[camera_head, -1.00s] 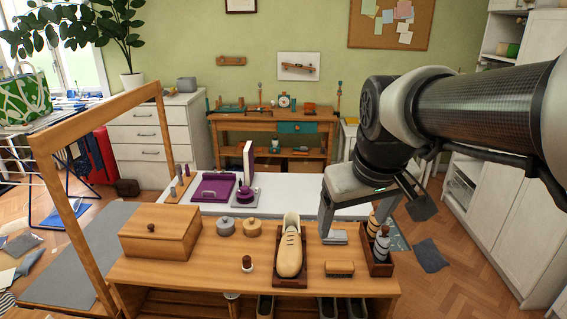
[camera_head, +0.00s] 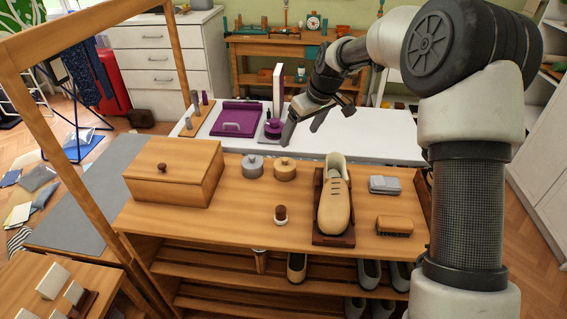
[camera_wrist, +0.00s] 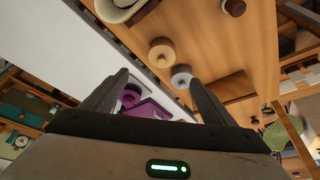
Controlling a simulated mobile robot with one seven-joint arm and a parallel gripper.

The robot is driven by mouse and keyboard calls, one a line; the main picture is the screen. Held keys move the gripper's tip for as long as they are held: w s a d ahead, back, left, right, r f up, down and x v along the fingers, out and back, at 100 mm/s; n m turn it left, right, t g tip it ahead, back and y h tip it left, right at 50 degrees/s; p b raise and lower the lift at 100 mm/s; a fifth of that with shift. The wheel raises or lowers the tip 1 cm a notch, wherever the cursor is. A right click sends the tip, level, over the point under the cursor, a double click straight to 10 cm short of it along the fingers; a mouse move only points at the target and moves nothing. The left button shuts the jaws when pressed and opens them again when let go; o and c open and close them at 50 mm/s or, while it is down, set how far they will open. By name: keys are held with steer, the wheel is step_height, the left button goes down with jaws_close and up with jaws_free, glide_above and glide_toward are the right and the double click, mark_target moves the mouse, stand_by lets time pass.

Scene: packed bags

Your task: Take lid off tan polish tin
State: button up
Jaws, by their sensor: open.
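The tan polish tin (camera_head: 285,170) stands upright on the wooden bench top, its lid on with a small knob on top. It also shows in the wrist view (camera_wrist: 162,54). A similar grey tin (camera_head: 253,168) stands just left of it and also shows in the wrist view (camera_wrist: 181,77). My gripper (camera_head: 302,134) is open and empty, above and behind the tan tin, apart from it. Its two fingers also show in the wrist view (camera_wrist: 158,80), pointing toward the tins.
A wooden box (camera_head: 172,172) stands left of the tins. A tan shoe (camera_head: 334,208) on a dark stand is to the right, with a grey block (camera_head: 384,184) and a brush (camera_head: 394,226) beyond. A wooden frame rises at left.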

glide_above(287, 160)
steer(key=s+d, duration=0.1)
steer(key=d, duration=0.1)
step_height(287, 160, down, 9)
steer(key=shift+s+a+b, duration=0.1)
steer(key=shift+a+b, duration=0.05)
steer(key=shift+b, duration=0.25)
steer(key=x, duration=0.5)
steer(key=shift+s+a+f, duration=0.1)
steer(key=shift+s+f, duration=0.1)
steer(key=c, duration=1.1)
steer(key=shift+r, duration=0.1)
